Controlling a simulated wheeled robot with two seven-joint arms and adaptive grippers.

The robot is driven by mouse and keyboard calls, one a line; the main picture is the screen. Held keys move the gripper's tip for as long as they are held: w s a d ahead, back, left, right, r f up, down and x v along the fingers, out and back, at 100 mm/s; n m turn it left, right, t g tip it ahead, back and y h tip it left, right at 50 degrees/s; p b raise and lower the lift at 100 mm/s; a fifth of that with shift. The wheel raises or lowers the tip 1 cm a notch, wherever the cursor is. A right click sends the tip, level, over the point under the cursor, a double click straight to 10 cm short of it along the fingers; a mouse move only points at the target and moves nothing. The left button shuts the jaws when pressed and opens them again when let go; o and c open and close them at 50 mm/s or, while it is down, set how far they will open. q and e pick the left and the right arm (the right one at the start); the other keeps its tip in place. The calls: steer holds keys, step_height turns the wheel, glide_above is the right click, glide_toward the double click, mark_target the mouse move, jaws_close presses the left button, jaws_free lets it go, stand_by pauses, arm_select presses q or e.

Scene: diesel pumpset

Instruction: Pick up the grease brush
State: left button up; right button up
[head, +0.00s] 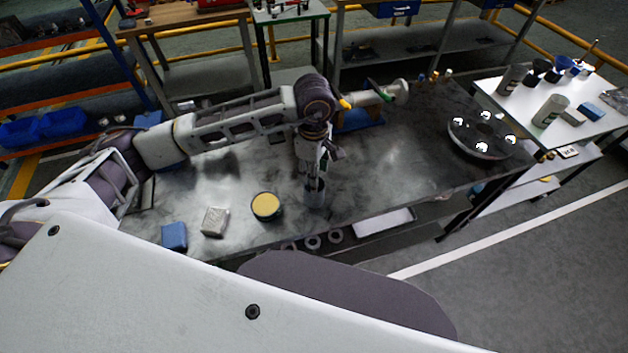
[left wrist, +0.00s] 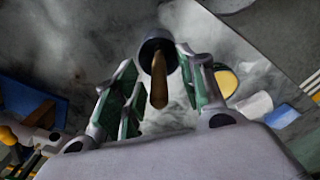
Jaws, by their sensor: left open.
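The grease brush shows in the left wrist view as a brown wooden handle (left wrist: 159,82) rising out of a dark round cup (left wrist: 148,50); its bristle end is hidden inside. In the head view the grey cup (head: 315,196) stands on the workbench, near its front edge. My left gripper (head: 316,170) points down right above the cup and hides the brush there. In the left wrist view the left gripper (left wrist: 158,66) is open, with one finger on each side of the handle and visible gaps between. My right gripper is not in view.
A yellow-topped tin (head: 266,205), a pale block (head: 215,221) and a blue block (head: 174,236) lie left of the cup on the dark workbench (head: 410,150). A shiny round dish (head: 482,135) sits at the right end.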

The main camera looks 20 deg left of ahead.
arm_select(q)
steer(key=shift+f, duration=1.4)
jaws_close()
